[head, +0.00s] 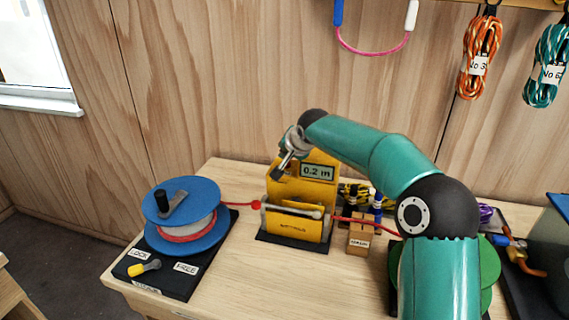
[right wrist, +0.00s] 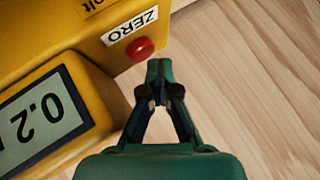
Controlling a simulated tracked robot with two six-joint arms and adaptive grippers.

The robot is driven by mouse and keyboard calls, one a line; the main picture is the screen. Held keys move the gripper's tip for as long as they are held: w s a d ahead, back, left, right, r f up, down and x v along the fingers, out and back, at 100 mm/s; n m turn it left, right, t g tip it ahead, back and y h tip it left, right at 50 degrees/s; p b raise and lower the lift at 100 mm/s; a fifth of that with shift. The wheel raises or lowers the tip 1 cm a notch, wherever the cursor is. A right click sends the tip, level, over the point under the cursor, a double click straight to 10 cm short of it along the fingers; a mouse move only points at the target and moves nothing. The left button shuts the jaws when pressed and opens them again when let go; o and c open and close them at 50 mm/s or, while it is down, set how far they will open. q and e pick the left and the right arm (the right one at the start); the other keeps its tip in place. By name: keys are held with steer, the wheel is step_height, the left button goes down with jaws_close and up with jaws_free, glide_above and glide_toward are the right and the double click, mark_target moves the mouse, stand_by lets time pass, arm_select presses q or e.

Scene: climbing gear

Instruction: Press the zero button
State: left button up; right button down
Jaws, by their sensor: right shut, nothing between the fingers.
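The yellow length meter (head: 295,227) stands on the table, and its display (head: 317,172) reads 0.2 m. In the right wrist view the red button (right wrist: 140,49) sits on the yellow housing (right wrist: 68,30) beside a white ZERO label (right wrist: 130,26). My right gripper (right wrist: 158,68) is shut and empty. Its fingertips show just beside the button, at its lower right; I cannot tell whether they touch it. In the head view the right gripper (head: 283,165) is at the top left of the meter, and the button is hidden there. My left gripper is not in view.
A blue reel (head: 190,195) on a black base with LOCK and FREE labels stands left of the meter. A red cord runs through the meter to a green reel (head: 488,270), partly behind my right arm. A small wooden holder (head: 358,240) with pens stands right of the meter.

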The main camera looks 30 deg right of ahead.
mark_target(289, 164)
steer(key=shift+s+f+g, duration=0.25)
steer(key=shift+f+g, duration=0.05)
steer(key=shift+f, duration=0.65)
steer(key=shift+r, duration=0.1)
steer(key=shift+d+r+p, duration=0.1)
steer(key=shift+r+p, duration=0.45)
steer(key=shift+p, duration=0.05)
step_height(289, 164, up, 4)
steer(key=p, duration=0.2)
steer(key=shift+d+p, duration=0.15)
steer(key=shift+p, duration=0.15)
steer(key=shift+r, duration=0.2)
steer(key=shift+r, duration=0.1)
steer(key=shift+w, duration=0.1)
